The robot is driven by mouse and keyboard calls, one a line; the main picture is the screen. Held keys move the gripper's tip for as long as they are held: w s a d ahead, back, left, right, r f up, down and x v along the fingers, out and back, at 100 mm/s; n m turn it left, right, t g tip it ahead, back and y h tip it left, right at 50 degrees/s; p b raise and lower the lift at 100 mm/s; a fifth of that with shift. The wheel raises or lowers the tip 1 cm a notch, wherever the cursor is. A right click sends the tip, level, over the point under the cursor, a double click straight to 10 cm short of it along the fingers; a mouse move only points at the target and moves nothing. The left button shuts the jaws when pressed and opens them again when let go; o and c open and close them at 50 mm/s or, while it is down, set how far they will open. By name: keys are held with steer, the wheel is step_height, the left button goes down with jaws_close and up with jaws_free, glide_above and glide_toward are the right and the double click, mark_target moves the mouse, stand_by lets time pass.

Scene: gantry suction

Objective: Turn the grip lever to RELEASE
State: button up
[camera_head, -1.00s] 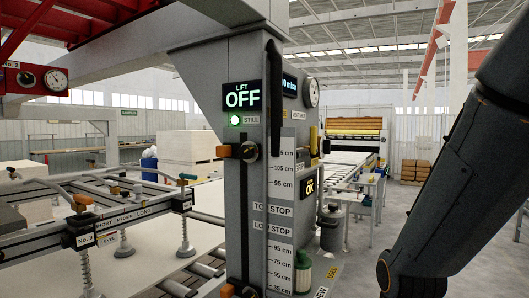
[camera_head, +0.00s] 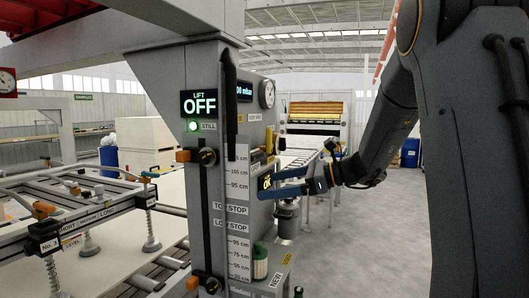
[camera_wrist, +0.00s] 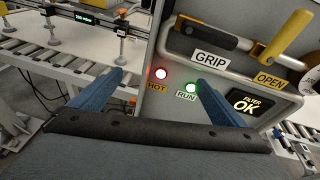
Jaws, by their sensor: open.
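A yellow OPEN label (camera_wrist: 269,80) sits just below the handle. My gripper (camera_wrist: 160,78) is open and empty, its blue fingers pointing at the panel below and left of the lever. In the head view my gripper (camera_head: 262,186) reaches in from the right beside the grey column, lower than the yellow lever part (camera_head: 269,140). The panel face is mostly turned away there.
The grey column (camera_head: 212,120) carries a LIFT OFF display (camera_head: 206,103) and a height scale. A red HOT lamp (camera_wrist: 160,73), a green RUN lamp (camera_wrist: 191,88) and a FILTER OK display (camera_wrist: 248,104) sit near my fingers. A roller conveyor (camera_wrist: 70,60) lies left of the panel.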

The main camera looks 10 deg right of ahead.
mark_target(259, 152)
steer(key=w+d+r+m+t+y, duration=0.2)
steer(key=w+d+r+t, duration=0.1)
steer(key=d+r, duration=0.3)
steer(key=shift+r+p+x, duration=0.25)
steer(key=shift+p+x, duration=0.25)
steer(key=shift+x, duration=1)
steer(key=shift+r+p+x, duration=0.2)
steer(key=shift+p+x, duration=0.3)
steer(key=shift+x, duration=0.95)
steer(key=shift+r+p+x, duration=0.25)
steer(key=shift+p+x, duration=0.25)
steer(key=shift+x, duration=1)
steer(key=shift+s+a, duration=0.1)
steer(key=shift+s, duration=0.05)
steer(key=c, duration=1.5)
steer(key=shift+a, duration=0.1)
